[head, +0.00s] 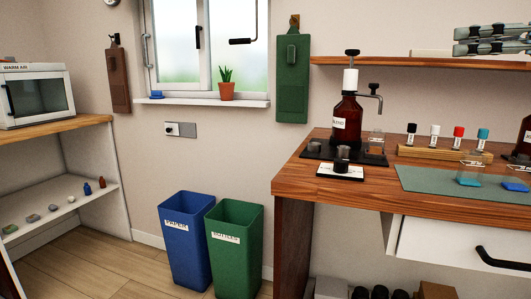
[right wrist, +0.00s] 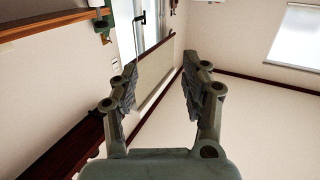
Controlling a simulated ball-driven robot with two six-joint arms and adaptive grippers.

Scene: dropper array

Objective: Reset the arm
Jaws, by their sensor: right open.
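My right gripper (head: 458,41) is in the upper right corner of the head view, its fingers pointing left. It is high above the wooden bench (head: 300,186), in front of the wall shelf as seen from the head. In the right wrist view the same gripper (right wrist: 160,67) has its two fingers spread with nothing between them. It looks toward the walls and window at a tilt. Most of my right arm is outside the head view. My left gripper is not in view.
The bench holds a brown dispenser bottle (head: 347,121), a wooden rack (head: 445,154) of capped vials and a green mat (head: 425,181). A drawer (head: 440,245) stands partly open at the front. Blue (head: 186,255) and green (head: 233,258) bins stand on the floor left of the bench.

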